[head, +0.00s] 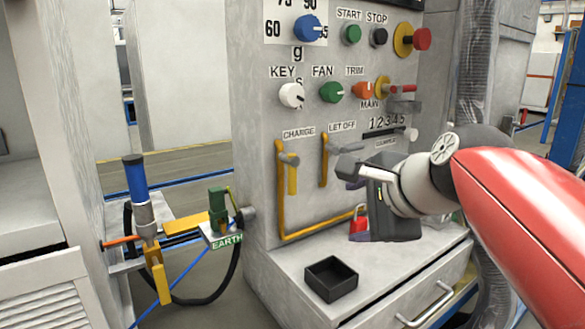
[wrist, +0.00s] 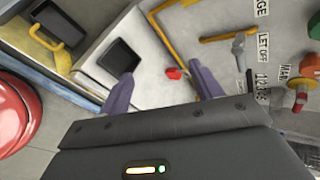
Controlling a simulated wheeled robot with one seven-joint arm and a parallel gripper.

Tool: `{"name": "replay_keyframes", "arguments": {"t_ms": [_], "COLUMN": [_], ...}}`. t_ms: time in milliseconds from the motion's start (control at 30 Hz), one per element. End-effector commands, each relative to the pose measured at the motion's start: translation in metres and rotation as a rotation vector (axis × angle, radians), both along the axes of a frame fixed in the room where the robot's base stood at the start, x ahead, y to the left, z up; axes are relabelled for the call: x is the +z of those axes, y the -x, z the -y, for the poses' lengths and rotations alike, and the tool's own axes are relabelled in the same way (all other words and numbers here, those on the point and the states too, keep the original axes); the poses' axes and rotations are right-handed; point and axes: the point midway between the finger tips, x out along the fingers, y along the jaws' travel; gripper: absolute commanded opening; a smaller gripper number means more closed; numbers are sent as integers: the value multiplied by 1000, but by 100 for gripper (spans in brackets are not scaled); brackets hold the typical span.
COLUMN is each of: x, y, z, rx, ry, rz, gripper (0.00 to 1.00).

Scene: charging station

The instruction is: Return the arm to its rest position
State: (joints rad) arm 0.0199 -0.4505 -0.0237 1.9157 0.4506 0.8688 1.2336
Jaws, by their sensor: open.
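My gripper (wrist: 165,92) is open and empty in the wrist view, its two purple fingers apart. In the head view it hangs at the end of my red arm, in front of the lower right part of the grey panel (head: 262,160). My arm reaches in from the right edge and hides part of the panel. A small red padlock-like piece (wrist: 173,73) shows between the fingers in the wrist view. It also shows beside my gripper in the head view (head: 358,218), apart from or touching it I cannot tell.
A black open box (head: 331,279) sits on the ledge below, above a drawer with a handle (head: 428,304). At left stand a blue-handled device (head: 136,180) and a green EARTH clamp (head: 219,208).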

Motion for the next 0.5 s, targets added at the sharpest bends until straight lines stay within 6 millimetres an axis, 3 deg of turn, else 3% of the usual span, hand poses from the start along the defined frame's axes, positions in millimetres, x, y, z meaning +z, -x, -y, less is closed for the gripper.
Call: {"name": "replay_keyframes", "arguments": {"t_ms": [33, 300, 500], "x": [-21, -129, -186], "y": [14, 86, 128], "z": [3, 27, 43], "rx": [71, 563, 900], "ry": [119, 751, 1058], "rz": [0, -18, -42], "gripper": [65, 65, 65]}}
